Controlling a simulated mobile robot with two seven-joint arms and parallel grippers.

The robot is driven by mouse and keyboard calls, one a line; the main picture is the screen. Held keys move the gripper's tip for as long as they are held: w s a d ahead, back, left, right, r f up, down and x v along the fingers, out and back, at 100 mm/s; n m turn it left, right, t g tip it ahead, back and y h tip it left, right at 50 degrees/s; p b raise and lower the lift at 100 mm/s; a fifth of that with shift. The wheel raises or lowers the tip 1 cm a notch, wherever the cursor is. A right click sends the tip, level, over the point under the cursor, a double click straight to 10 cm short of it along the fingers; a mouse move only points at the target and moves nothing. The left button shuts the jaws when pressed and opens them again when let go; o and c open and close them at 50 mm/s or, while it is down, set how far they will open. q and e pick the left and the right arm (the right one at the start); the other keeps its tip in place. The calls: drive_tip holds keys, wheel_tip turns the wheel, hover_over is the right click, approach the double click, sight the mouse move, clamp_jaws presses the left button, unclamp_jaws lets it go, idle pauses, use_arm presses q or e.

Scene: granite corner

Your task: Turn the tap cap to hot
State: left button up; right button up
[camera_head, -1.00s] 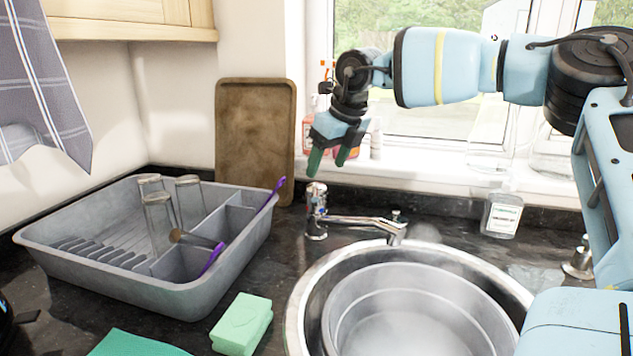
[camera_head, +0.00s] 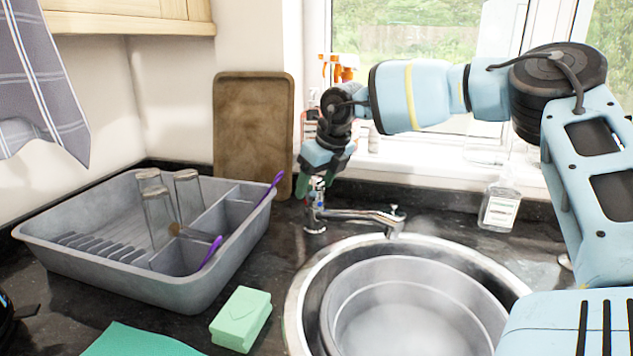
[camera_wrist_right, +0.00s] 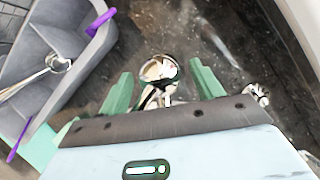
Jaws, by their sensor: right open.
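The chrome tap (camera_head: 350,215) stands behind the round sink, its spout reaching right over the rim. Its cap (camera_wrist_right: 160,69) shows as a shiny dome in the right wrist view. My right gripper (camera_head: 316,190) points down over the tap's upright body in the head view. In the right wrist view the open right gripper (camera_wrist_right: 160,88) has one green finger on each side of the cap, with gaps showing. The fingers partly hide the cap in the head view. My left gripper is not in view.
A grey dish rack (camera_head: 165,285) with glasses stands left. A green sponge (camera_head: 241,318) lies in front of it. The sink (camera_head: 292,310) holds a grey basin (camera_head: 335,320). A clear bottle (camera_head: 499,208) stands right. A brown board (camera_head: 253,130) leans on the wall behind.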

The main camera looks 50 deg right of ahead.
drive_tip(key=shift+c, duration=0.4)
drive_tip(key=shift+f, duration=0.1)
drive_tip(key=c, duration=1.3)
